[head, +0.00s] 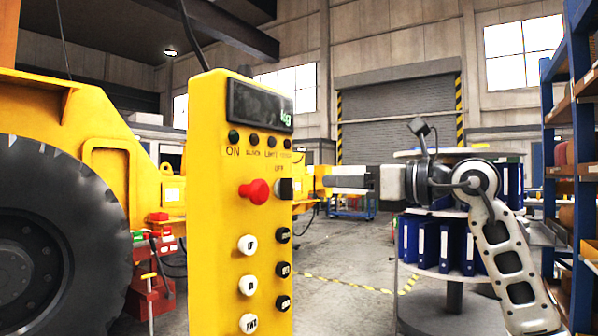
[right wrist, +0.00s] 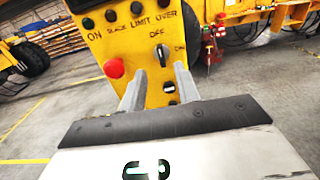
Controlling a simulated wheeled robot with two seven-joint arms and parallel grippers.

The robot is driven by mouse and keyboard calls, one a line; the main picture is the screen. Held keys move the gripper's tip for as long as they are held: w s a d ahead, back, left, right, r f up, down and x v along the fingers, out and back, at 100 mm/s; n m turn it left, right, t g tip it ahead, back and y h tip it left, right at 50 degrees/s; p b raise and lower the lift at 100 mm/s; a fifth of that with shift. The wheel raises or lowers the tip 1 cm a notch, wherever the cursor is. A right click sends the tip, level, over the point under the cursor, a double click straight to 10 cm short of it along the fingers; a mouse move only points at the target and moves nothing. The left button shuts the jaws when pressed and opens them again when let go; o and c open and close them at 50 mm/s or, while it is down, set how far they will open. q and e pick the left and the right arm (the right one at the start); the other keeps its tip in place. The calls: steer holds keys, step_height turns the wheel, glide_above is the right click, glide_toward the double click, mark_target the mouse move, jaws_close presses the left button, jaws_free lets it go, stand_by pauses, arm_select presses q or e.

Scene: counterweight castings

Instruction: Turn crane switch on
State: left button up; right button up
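The yellow crane control panel (head: 222,240) stands in the middle of the head view. Its black rotary switch (head: 286,188) sits under an OFF label, right of a red mushroom button (head: 255,192). My right gripper (head: 327,181) comes from the right, level with the switch. In the wrist view its two fingers (right wrist: 158,72) are apart, empty, and the switch shows just beyond and between their tips. My left gripper is not in view.
A large black tyre (head: 35,240) and yellow machine stand at the left. A round shelf with blue binders (head: 428,245) stands near my right arm. A blue rack (head: 582,160) is at the far right. Open floor lies behind the panel.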

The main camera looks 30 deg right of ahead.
mark_target(293, 181)
steer(key=p+x, duration=0.2)
steer(key=x, duration=0.7)
steer(key=shift+w+a, duration=0.1)
jaws_close()
